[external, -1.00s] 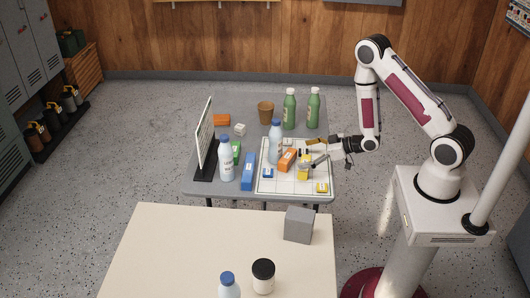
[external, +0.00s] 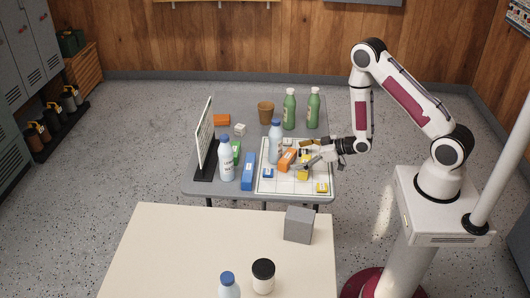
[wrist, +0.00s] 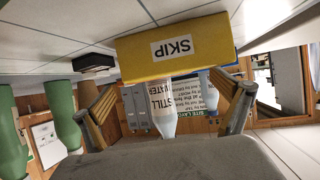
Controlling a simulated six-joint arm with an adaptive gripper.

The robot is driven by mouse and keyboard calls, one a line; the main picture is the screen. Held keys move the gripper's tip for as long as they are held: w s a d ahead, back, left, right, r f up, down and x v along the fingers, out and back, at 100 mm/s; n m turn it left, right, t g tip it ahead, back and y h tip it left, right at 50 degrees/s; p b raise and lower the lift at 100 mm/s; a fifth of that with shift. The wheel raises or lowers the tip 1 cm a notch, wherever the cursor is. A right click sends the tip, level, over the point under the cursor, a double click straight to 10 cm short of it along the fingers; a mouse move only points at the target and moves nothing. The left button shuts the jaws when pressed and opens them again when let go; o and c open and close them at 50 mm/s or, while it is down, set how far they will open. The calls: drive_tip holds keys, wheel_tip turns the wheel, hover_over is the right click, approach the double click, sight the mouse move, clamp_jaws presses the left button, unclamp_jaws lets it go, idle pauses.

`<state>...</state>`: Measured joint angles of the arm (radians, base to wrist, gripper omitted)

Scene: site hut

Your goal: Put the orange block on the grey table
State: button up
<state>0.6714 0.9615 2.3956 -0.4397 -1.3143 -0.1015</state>
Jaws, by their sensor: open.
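One orange block (external: 287,160) lies on the white gridded board, left of my gripper. My gripper (external: 310,158) is open and low over the board, by a yellow block (external: 304,173). In the wrist view, the yellow block (wrist: 178,48) with a "SKIP" label stands in front of the open fingers of my gripper (wrist: 170,100). The orange blocks cannot be made out there.
On the board (external: 268,185) are small blocks and, at its left side, a blue-capped bottle (external: 275,145). Two green bottles (external: 289,110) and a brown cup (external: 266,113) stand behind. A sign (external: 204,140), white bottle (external: 225,160) and blue block (external: 248,172) crowd the left.

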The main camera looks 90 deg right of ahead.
sight(292, 156)
drive_tip(key=shift+x, duration=2.4)
drive_tip(key=shift+d, duration=0.1)
drive_tip(key=c, duration=1.4)
drive_tip(key=shift+r, duration=0.1)
wheel_tip(292, 156, up, 28)
drive_tip(key=shift+s, duration=0.1)
